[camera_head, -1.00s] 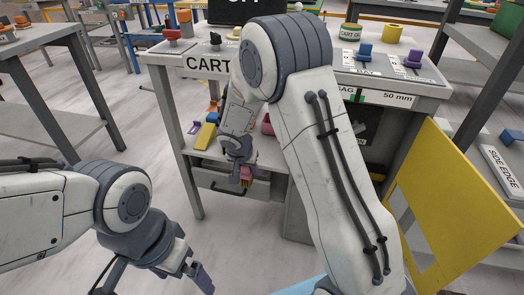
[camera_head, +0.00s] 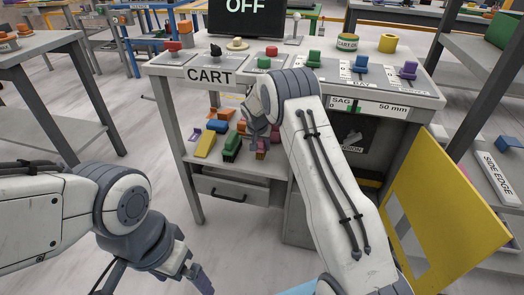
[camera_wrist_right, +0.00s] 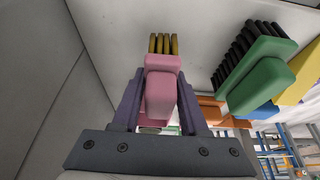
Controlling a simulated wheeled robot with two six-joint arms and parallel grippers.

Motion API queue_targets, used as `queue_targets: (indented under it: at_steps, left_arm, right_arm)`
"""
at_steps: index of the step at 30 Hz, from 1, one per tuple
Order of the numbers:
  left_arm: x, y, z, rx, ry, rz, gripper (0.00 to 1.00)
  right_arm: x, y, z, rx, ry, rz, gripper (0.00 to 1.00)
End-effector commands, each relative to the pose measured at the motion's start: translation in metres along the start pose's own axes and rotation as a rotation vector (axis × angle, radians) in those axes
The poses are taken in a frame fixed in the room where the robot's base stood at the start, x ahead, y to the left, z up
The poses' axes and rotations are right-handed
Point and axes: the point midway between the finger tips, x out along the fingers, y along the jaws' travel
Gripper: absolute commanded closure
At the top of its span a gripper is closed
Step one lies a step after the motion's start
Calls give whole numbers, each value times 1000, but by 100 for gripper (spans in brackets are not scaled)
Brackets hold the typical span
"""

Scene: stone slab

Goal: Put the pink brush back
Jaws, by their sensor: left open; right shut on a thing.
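The pink brush (camera_wrist_right: 160,85) is between the two fingers of my right gripper (camera_wrist_right: 158,105) in the right wrist view. Its yellowish bristles stick out beyond the fingertips. In the head view my right gripper (camera_head: 262,135) is at the open shelf of the cart, beside the green brush (camera_head: 232,145). The pink brush shows only as a small patch (camera_head: 261,154) there, and I cannot tell whether it touches the shelf. My left gripper (camera_head: 198,279) is open and empty, low over the floor, away from the cart.
The cart shelf (camera_head: 245,168) also holds a yellow brush (camera_head: 205,145), a blue brush (camera_head: 218,126) and orange and red items. Black bristles of the green brush (camera_wrist_right: 260,85) lie close by. The cart's top (camera_head: 215,60) overhangs the shelf. A yellow panel (camera_head: 440,220) stands at right.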

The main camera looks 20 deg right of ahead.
Motion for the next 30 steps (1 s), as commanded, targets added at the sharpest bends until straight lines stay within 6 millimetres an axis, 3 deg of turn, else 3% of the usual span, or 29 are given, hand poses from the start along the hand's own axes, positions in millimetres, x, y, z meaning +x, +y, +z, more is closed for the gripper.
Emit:
queue_targets:
  at_steps: [1, 3, 15, 16, 18, 28, 30]
  left_arm:
    - [7, 0, 1, 0, -1, 0, 0]
    - [8, -1, 1, 0, -1, 0, 0]
    - [10, -1, 1, 0, -1, 0, 0]
    - [9, -1, 1, 0, -1, 0, 0]
    - [9, -1, 1, 0, -1, 0, 0]
    - [9, -1, 1, 0, 0, 0, 0]
    - [6, 0, 0, 0, 0, 0, 0]
  right_arm:
    - [14, 0, 9, -5, -7, 4, 100]
    - [19, 0, 11, -4, -5, 2, 100]
    - [24, 0, 13, -3, -4, 2, 100]
    - [23, 0, 13, -3, -4, 2, 45]
    - [22, 0, 13, -3, -4, 2, 27]
    - [25, 0, 14, -4, -5, 3, 27]
    - [18, 0, 13, -4, -3, 1, 27]
